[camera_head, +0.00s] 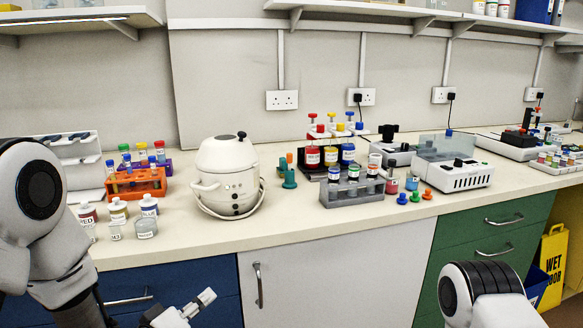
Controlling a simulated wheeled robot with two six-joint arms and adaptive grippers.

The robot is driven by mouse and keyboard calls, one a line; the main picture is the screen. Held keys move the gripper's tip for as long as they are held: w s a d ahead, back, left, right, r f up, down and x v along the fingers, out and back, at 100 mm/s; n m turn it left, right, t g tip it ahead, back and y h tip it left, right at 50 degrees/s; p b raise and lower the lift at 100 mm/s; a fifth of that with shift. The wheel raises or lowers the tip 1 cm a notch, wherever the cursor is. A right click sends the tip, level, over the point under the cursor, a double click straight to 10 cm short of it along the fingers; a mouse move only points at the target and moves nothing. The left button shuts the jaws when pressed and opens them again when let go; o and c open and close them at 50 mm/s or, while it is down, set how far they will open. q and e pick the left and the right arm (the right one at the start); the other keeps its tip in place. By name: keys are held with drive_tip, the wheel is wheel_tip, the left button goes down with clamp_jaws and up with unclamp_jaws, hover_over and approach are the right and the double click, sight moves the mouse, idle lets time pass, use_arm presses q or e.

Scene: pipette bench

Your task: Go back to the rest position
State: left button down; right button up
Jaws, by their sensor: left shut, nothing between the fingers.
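My left arm comes in from the left edge and bends down in front of the blue cabinet. My left gripper (205,298) is low in the picture, below the bench's front edge, shut and empty. It touches nothing on the bench. Part of my right arm shows at the lower right, in front of the green drawers. My right gripper is out of the picture.
The bench (275,228) holds a white round machine (226,170), an orange tube rack (135,184), labelled jars at left, a grey rack (352,190) and a white device (452,175). A yellow wet-floor sign (552,270) stands at the right.

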use_arm(q)
drive_tip(key=s+a+f+g+y, duration=0.1)
drive_tip(key=s+f+g, duration=0.1)
drive_tip(key=s+f, duration=0.35)
drive_tip(key=s+a+f+n+g+y, duration=0.1)
drive_tip(key=s+f+g, duration=0.1)
drive_tip(key=f, duration=0.7)
drive_tip(key=s+a+f+g+y, duration=0.15)
drive_tip(key=s+f, duration=0.25)
drive_tip(key=f, duration=0.4)
drive_tip(key=s+a+f+m+g+y, duration=0.25)
drive_tip(key=s+f+g, duration=0.35)
drive_tip(key=s+f, duration=0.5)
drive_tip(key=s+a+r+m+g, duration=0.1)
drive_tip(key=s+a+m+g, duration=0.15)
drive_tip(key=s, duration=0.65)
wheel_tip(320, 180, up, 12)
drive_tip(key=m+g+y+p, duration=0.1)
drive_tip(key=p, duration=1.1)
drive_tip(key=shift+d+r, duration=0.1)
drive_tip(key=shift+r, duration=0.05)
idle(0.6)
